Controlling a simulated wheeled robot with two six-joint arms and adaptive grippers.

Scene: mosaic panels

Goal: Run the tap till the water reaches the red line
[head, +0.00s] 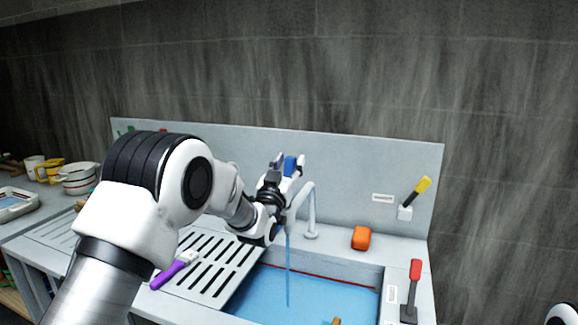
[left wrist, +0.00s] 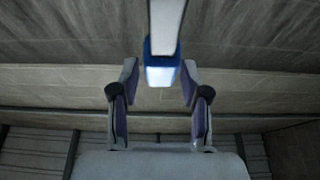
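The white tap (head: 309,205) stands behind the sink, and a thin blue water stream (head: 288,268) falls from its spout. Blue water (head: 310,297) covers the visible part of the basin. The red line (head: 335,281) runs along the basin's back wall, just above the water; I cannot tell the exact gap. My left gripper (head: 287,166) is raised by the tap, its fingers apart on either side of the blue-tipped lever (head: 290,166). In the left wrist view the blue tip (left wrist: 161,72) sits between the fingertips with gaps on both sides.
A yellow-handled lever (head: 420,188) is at the back panel and a red-handled lever (head: 414,275) at the sink's right. An orange block (head: 361,238) lies behind the basin. A purple-handled brush (head: 175,270) lies on the slotted drainer (head: 213,277). Bowls (head: 80,179) stand far left.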

